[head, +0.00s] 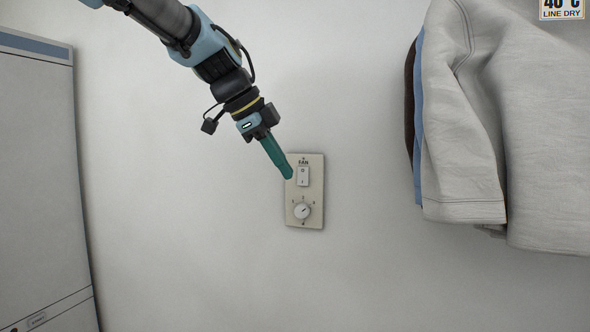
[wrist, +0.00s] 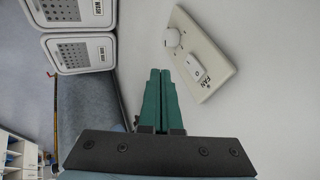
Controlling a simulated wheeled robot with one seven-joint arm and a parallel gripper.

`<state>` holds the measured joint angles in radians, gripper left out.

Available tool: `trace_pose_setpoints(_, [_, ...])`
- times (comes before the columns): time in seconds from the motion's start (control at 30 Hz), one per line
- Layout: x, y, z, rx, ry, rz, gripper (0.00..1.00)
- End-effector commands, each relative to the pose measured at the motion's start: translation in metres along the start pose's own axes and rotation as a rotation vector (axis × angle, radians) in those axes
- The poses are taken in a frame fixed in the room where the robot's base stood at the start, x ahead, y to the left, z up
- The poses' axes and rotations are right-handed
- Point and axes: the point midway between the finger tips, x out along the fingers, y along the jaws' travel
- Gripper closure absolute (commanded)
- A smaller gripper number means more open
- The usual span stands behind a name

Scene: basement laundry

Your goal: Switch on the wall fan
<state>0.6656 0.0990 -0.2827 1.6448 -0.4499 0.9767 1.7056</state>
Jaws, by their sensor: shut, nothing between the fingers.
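A cream wall plate marked FAN (head: 313,219) is fixed to the white wall near the middle of the head view. It carries a white rocker switch (head: 303,177) above a round white knob (head: 302,211). The plate also shows in the wrist view (wrist: 226,70), with the rocker (wrist: 196,69) and the knob (wrist: 172,37). My gripper (head: 289,174) is shut, its green fingers together and empty. In the head view its tips overlap the plate's left edge beside the rocker. In the wrist view the fingertips (wrist: 160,72) appear left of the plate. I cannot tell whether they touch anything. The fan itself is not in view.
A grey-white cabinet (head: 38,170) stands at the left. Light garments (head: 470,130) hang at the right, by a LINE DRY label (head: 562,10). The wrist view shows white baskets (wrist: 82,52) and a shelf (wrist: 20,155). The wall around the plate is bare.

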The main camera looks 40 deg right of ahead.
Motion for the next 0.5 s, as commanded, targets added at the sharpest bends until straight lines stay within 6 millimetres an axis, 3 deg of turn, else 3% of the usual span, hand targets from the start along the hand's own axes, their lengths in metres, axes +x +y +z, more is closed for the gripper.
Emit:
trace_pose_setpoints(0.13, [0.027,-0.002,-0.001,-0.001,0.001,0.004,1.0])
trace_pose_setpoints(0.3, [0.037,-0.024,0.0,0.0,0.001,0.001,1.0])
trace_pose_setpoints(0.5, [0.045,-0.033,0.001,0.001,0.0,-0.001,1.0])
